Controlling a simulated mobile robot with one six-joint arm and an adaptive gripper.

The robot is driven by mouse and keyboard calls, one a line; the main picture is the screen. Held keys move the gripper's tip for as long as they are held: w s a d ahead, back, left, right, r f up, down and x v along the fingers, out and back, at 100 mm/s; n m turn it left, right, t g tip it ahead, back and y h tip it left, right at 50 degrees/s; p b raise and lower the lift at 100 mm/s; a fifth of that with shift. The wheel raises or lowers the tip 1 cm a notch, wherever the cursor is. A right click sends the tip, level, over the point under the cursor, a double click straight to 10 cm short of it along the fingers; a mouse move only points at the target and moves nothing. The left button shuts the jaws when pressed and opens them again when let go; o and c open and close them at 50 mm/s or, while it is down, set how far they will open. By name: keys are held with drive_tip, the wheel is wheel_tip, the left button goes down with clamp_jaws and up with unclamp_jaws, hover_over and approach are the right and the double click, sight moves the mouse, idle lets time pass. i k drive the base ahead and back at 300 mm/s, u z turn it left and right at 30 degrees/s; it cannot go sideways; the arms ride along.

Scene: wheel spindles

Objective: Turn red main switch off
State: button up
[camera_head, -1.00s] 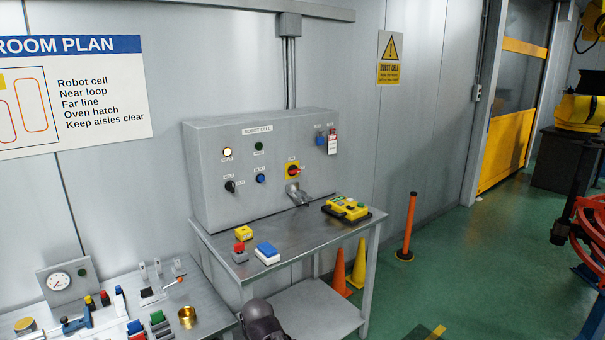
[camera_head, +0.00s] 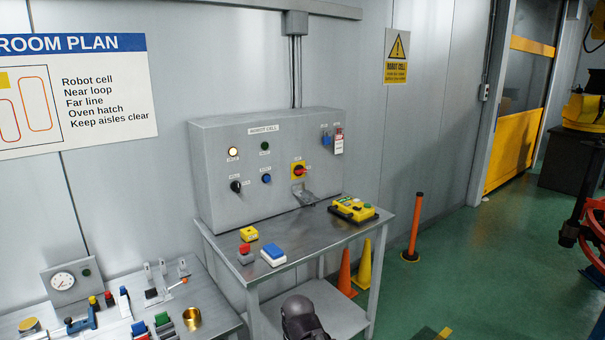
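The red main switch (camera_head: 299,171) is a red knob on a yellow square plate on the front of the grey control box (camera_head: 222,205) marked "ROBOT CELL". It is too small to read its position for certain. A grey metal bracket (camera_head: 304,195) sits just below it. A dark, rounded part of my arm (camera_head: 303,320) rises from the bottom edge, in front of the table and well below the switch. No gripper fingers show, so I cannot see my gripper. Nothing of my arm touches the box.
The metal table (camera_head: 296,250) carries a yellow pendant (camera_head: 353,209), a yellow button box (camera_head: 249,234), a red-topped button (camera_head: 245,252) and a blue-topped box (camera_head: 273,254). A black selector (camera_head: 236,186) and blue button (camera_head: 267,178) sit left of the switch.

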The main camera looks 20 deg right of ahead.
sight(299, 170)
drive_tip(key=u, duration=0.05)
drive_tip(key=i, duration=1)
drive_tip(key=z, duration=0.05)
